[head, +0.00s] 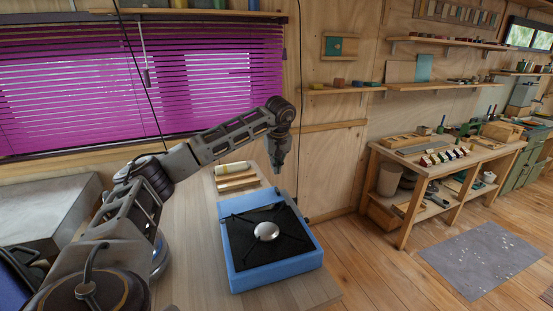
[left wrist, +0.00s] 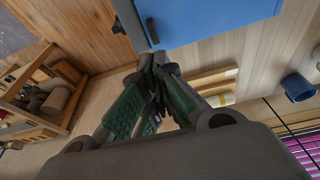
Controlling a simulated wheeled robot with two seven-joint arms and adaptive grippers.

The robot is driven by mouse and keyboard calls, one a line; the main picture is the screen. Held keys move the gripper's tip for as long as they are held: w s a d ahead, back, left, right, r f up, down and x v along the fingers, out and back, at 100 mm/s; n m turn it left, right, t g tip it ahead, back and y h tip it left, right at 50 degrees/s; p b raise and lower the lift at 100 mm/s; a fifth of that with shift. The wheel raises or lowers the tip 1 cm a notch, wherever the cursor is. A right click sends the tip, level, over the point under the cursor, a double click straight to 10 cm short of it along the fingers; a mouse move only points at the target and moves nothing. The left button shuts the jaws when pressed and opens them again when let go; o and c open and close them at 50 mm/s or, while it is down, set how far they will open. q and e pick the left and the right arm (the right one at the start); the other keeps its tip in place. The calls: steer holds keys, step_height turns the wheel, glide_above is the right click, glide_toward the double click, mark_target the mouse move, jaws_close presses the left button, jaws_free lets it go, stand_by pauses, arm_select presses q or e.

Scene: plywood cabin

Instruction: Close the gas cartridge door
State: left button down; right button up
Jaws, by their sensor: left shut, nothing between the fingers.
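A blue portable stove (head: 275,282) with a black top and a round silver burner cap sits on the wooden table in the head view. Its blue side fills the top of the left wrist view (left wrist: 215,22), with a dark part (left wrist: 130,22) at its edge. I cannot tell the gas cartridge door apart from the body, nor how far it is open. My left gripper (head: 277,168) points down just beyond the stove's far edge. In the left wrist view its green-padded fingers (left wrist: 158,62) are shut and empty, close to the stove; contact is unclear. My right gripper is not in view.
A pale yellow canister (head: 233,168) lies by a wooden rack (head: 238,182) behind the stove. A blue cup (left wrist: 298,87) stands on the table. A window with purple blinds (head: 140,80) is at the back. A workbench (head: 440,160) stands at the right, past open floor.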

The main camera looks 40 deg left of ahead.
mark_target(276, 188)
arm_select(q)
steer(key=x, duration=0.6)
steer(key=shift+d+f+p, duration=0.2)
steer(key=shift+d+p, duration=0.1)
steer(key=shift+d, duration=0.05)
steer(key=shift+f, duration=0.6)
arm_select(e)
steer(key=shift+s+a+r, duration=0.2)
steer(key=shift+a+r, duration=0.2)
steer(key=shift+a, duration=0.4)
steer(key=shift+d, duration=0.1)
arm_select(q)
steer(key=shift+w+d+f, duration=0.15)
steer(key=shift+f, duration=0.6)
steer(key=shift+w+d+f, duration=0.1)
steer(key=shift+w+f, duration=0.1)
steer(key=shift+f, duration=0.55)
steer(key=shift+s, duration=0.1)
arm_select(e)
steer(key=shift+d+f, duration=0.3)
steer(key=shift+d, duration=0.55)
